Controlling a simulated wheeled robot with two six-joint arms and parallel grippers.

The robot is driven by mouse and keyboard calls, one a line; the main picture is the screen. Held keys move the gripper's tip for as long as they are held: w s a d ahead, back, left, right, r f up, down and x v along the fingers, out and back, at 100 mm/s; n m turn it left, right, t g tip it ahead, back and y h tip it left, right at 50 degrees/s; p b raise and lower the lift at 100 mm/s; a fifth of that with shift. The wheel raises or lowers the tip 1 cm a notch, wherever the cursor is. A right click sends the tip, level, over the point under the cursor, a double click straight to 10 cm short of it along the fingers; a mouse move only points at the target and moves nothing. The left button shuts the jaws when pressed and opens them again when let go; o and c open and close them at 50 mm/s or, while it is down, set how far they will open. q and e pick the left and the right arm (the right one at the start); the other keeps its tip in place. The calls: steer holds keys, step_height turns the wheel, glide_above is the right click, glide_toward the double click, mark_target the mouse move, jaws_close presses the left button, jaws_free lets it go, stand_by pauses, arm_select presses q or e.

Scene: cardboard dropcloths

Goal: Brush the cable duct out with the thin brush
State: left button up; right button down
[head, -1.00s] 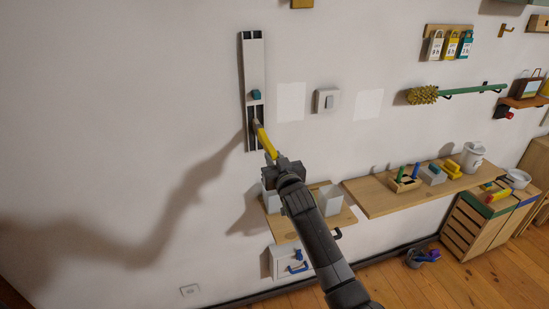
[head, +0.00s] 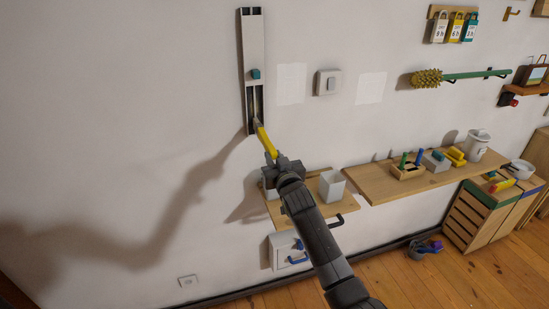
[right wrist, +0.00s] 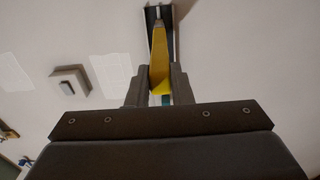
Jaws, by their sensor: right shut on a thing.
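The cable duct (head: 253,45) is a tall, narrow pale channel fixed upright on the wall. A teal knob (head: 255,74) sits on its front, and the lower section below the knob is open and dark inside. My right gripper (head: 272,158) is shut on the thin brush (head: 264,141) by its yellow handle. The brush slants up and left, and its tip is at the duct's open lower part, near the bottom end. In the right wrist view the brush (right wrist: 159,55) points at the duct (right wrist: 150,15); its bristles are hard to make out. My left gripper is out of view.
A small wooden shelf (head: 289,210) with white cups is below the gripper. A longer shelf (head: 375,186) with blocks and a mug stands to the right. A switch (head: 328,83) and a green-handled spiky brush (head: 427,78) are on the wall. The wall left of the duct is clear.

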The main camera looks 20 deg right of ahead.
step_height(320, 180, down, 2)
steer(key=shift+f+b, duration=0.1)
steer(key=shift+b, duration=0.55)
steer(key=s+p, duration=0.4)
steer(key=shift+s, duration=0.4)
steer(key=shift+d, duration=0.1)
